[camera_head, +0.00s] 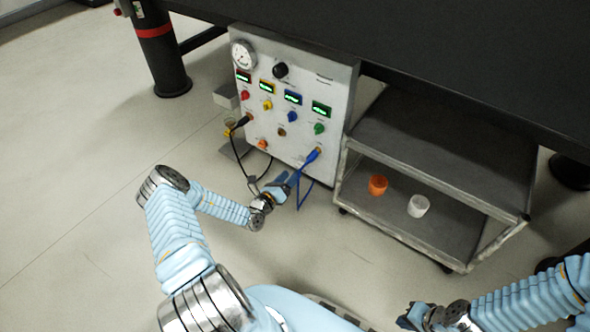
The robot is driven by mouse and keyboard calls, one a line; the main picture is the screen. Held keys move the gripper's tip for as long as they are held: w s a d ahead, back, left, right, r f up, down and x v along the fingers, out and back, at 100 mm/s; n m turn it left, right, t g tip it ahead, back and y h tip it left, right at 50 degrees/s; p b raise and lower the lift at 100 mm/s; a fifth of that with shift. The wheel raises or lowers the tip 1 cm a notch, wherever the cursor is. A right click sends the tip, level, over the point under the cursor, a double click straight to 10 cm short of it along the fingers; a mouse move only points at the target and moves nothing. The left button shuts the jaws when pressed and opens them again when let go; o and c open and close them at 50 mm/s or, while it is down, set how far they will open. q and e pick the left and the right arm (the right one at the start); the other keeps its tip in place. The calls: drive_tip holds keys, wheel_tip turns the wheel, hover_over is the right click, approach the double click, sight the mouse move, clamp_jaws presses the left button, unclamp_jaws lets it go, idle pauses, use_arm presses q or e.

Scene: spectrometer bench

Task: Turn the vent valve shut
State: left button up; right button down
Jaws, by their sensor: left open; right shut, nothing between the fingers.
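The white control panel (330,100) carries several knobs, and its labels are too small to read, so I cannot tell which is the vent valve. There is a black knob (281,70) near the top. Red (245,95), yellow (268,105), blue (293,117) and green (319,128) knobs form a row below small displays. An orange knob (262,144) sits lower left. My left gripper (291,179) is open in front of the panel's lower edge, beside the blue cable. My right gripper (408,319) is shut and empty at the bottom right, far from the panel.
A blue-plugged cable (313,155) and a black cable (241,122) hang from the panel. A pressure gauge (243,55) is at its top left. A grey cart (440,146) stands right, with an orange cup (377,185) and white cup (418,206). The black table (440,45) overhangs.

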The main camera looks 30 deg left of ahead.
use_arm(q)
drive_tip(key=s+p, duration=0.1)
drive_tip(key=s, duration=0.8)
drive_tip(key=shift+s+a, duration=0.15)
drive_tip(key=shift+a, duration=0.2)
drive_tip(key=s+d+r+m+g+h+p, duration=0.25)
drive_tip(key=d+m+g+h, duration=0.4)
drive_tip(key=d, duration=0.55)
drive_tip(key=s+d+r+m+g+h+p, duration=0.15)
drive_tip(key=s+d+m+g+h, duration=0.35)
drive_tip(key=d+m, duration=0.5)
drive_tip(key=s+d+r+m+g+y+p, duration=0.1)
drive_tip(key=s+d+m+g+y+p, duration=0.15)
drive_tip(key=s+d+m+g, duration=0.65)
drive_tip(key=a+r+m+t+y+p, duration=0.2)
drive_tip(key=r+m+y, duration=0.3)
drive_tip(key=m, duration=1)
drive_tip(key=shift+a+r+t+y, duration=0.25)
drive_tip(key=shift+a+t+y, duration=0.35)
drive_tip(key=shift+a, duration=0.25)
